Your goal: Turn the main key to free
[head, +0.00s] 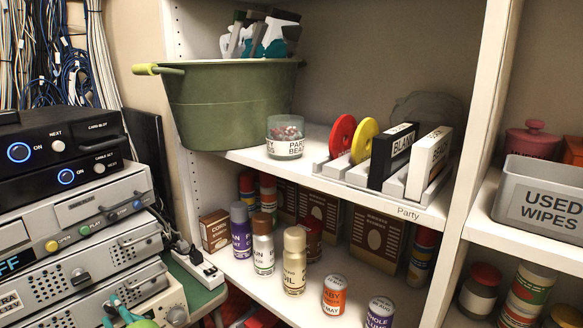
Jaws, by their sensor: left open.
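No part labelled as the main key can be read in the head view. A small dark knob or key-like part (80,274) sits on the front of a grey unit (130,247) in the equipment stack at left. Another round knob (177,314) is on the cream unit at the bottom of the stack. My left gripper (122,313), teal and partly cut off by the bottom edge, is open in front of the lower units. I see nothing between its fingers. Whether it touches a unit cannot be told. My right gripper is not in view.
A black unit (62,143) with blue-lit buttons tops the stack. A power strip (196,262) lies beside it. White shelves hold a green tub (228,110), a glass jar (286,138), several cans and a grey bin (540,197). Cables hang at upper left.

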